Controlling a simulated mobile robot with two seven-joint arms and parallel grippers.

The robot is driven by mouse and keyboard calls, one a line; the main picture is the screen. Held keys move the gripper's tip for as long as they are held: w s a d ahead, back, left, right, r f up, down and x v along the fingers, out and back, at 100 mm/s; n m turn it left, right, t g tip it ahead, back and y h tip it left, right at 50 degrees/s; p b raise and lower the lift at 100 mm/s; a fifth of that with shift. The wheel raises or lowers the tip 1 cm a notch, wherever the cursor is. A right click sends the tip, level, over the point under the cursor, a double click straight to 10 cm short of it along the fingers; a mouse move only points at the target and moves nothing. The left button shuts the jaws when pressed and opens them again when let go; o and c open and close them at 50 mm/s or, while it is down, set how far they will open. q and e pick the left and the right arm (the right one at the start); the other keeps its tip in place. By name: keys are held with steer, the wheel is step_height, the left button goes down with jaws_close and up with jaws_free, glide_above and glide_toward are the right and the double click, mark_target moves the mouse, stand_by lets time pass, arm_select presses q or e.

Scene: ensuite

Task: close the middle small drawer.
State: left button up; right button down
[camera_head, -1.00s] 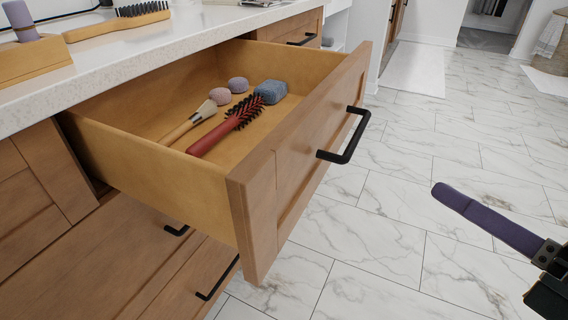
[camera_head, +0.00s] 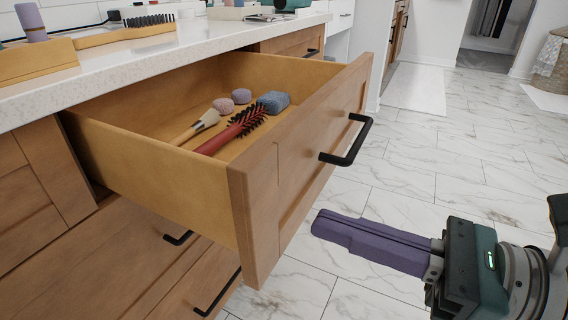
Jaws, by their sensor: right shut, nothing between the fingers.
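The open wooden drawer (camera_head: 262,217) is pulled far out from the cabinet under the counter. Its black bar handle (camera_head: 349,146) is on the front panel. My right gripper (camera_head: 318,224) has purple fingers pressed together, empty. It is in front of the drawer front, to the right and below the handle, and seems apart from it. My left gripper is not in view.
The white speckled counter (camera_head: 165,62) holds a wooden tray (camera_head: 34,62) and a hairbrush (camera_head: 148,20). Closed lower drawers with black handles (camera_head: 218,292) are below the open drawer.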

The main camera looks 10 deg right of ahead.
mark_target(280, 208)
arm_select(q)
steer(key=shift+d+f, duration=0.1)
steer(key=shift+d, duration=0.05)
arm_select(e)
steer(key=shift+x, duration=1.75)
